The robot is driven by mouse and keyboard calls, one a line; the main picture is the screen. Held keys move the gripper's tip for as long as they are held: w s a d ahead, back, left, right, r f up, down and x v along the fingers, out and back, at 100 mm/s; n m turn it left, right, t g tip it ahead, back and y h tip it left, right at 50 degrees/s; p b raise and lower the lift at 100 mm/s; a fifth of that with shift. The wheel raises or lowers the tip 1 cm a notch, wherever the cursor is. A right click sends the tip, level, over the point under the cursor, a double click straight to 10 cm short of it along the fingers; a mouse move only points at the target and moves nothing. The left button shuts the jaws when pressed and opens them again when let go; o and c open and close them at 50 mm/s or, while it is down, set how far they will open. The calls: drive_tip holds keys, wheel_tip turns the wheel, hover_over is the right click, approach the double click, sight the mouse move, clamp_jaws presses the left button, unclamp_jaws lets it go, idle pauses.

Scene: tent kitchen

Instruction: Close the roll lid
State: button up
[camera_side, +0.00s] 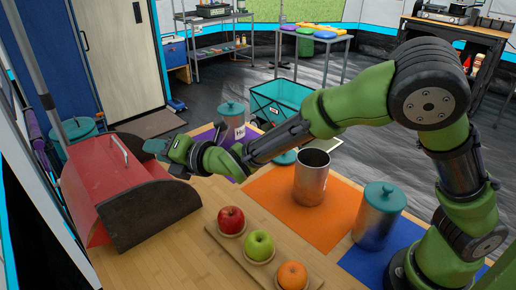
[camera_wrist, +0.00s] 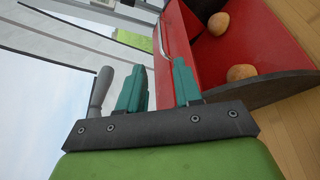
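The red bread box (camera_side: 90,235) stands at the left end of the wooden counter, with dark curved side panels. Its red roll lid (camera_side: 100,170) has a silver bar handle (camera_side: 120,150) on top. The wrist view looks into the open box, where two brown rolls (camera_wrist: 241,72) (camera_wrist: 218,23) show; the silver handle also shows there (camera_wrist: 162,40). My gripper (camera_side: 155,146) is just right of the lid at about handle height, apart from the handle in the side view. In the wrist view its teal fingers (camera_wrist: 158,85) are spread, with no object clearly held between them.
A wooden board (camera_side: 240,258) with a red apple (camera_side: 231,219), a green apple (camera_side: 259,245) and an orange (camera_side: 292,275) lies right of the box. An open metal canister (camera_side: 311,180) stands on an orange mat (camera_side: 270,205). A teal-lidded canister (camera_side: 378,215) is near my base.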

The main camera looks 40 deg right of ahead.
drive_tip(key=x, duration=1.4)
drive_tip(key=shift+c, duration=0.3)
drive_tip(key=shift+s, duration=0.1)
clamp_jaws()
